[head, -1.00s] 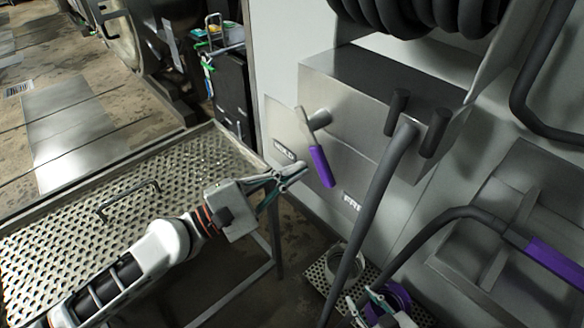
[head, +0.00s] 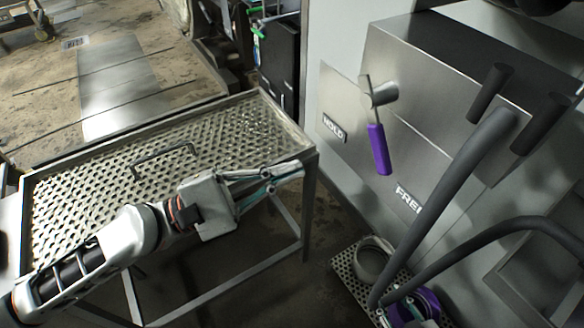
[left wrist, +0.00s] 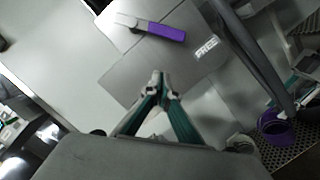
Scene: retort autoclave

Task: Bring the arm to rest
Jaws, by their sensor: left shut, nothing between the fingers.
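My left gripper (head: 298,168) is shut and empty. It hangs over the right end of a perforated metal table, apart from the lever. In the left wrist view its fingertips (left wrist: 160,88) meet in front of the grey panel. The lever with a purple handle (head: 379,150) is on the steel box, its handle hanging down and slightly right, between the HOLD (head: 333,128) and FREE (head: 408,201) labels. It also shows in the left wrist view (left wrist: 165,31).
The perforated table (head: 75,178) with a handle stands at the left. A steel box (head: 440,75) with dark pegs and a thick grey hose (head: 440,215) fills the right. A perforated floor tray (head: 347,272) holds a grey ring (head: 372,262). Floor shows between table and box.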

